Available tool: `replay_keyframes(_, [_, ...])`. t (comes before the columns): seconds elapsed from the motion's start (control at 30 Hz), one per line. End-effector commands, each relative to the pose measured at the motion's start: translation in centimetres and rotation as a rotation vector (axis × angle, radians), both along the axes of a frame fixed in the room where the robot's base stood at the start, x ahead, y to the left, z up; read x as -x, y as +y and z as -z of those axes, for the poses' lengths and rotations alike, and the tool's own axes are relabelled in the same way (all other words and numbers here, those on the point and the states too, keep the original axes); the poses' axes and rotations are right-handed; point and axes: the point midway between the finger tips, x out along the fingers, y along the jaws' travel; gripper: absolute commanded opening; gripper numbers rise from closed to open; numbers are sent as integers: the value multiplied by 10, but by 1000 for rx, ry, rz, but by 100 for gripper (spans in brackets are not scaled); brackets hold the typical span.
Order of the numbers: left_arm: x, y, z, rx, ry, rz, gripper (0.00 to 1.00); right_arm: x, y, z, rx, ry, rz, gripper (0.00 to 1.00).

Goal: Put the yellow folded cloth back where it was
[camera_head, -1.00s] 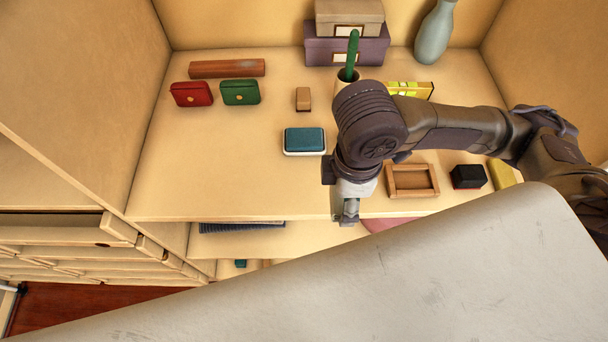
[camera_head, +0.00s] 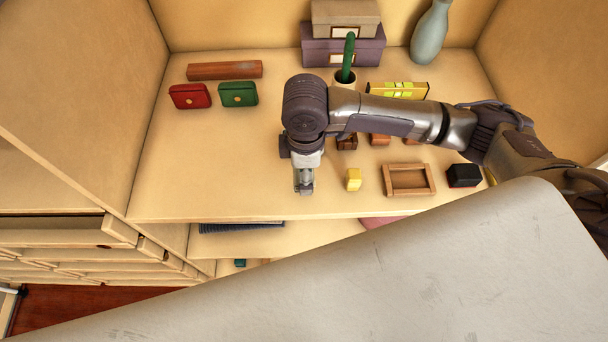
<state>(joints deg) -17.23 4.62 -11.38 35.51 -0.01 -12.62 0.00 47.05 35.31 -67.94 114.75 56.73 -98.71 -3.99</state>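No thing is clearly a yellow folded cloth. A yellow piece (camera_head: 490,177) shows at the right of the shelf, mostly hidden by my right arm and the pale surface in front, so I cannot tell what it is. My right gripper (camera_head: 304,188) points down near the shelf's front edge, left of a small yellow block (camera_head: 353,179). I see nothing between its fingers, and their opening is too small to judge. My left gripper is not in view.
The shelf (camera_head: 200,165) holds a red case (camera_head: 190,96), a green case (camera_head: 238,93), a wooden tray (camera_head: 409,180), a black box (camera_head: 464,176), a yellow box (camera_head: 398,90) and a potted cactus (camera_head: 348,55). Dark blue cloth (camera_head: 240,228) lies below. Shelf's front left is clear.

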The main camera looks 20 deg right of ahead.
Motion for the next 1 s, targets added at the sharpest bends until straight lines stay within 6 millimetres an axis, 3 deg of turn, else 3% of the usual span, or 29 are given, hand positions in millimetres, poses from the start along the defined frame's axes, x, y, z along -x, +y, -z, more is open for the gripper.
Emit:
replay_keyframes(0.23, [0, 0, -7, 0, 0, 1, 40, -3, 1, 24, 3, 4, 0, 37])
replay_keyframes(0.4, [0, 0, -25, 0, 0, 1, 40, -3, 1, 34, 1, 1, 1, 37])
replay_keyframes(0.8, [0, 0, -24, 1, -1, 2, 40, -3, 1, 42, 0, -1, -1, 37])
replay_keyframes(0.83, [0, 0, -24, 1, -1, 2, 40, -4, 1, 43, 0, -1, -1, 71])
replay_keyframes(1.0, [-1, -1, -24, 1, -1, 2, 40, -4, 1, 42, 0, -1, -1, 95])
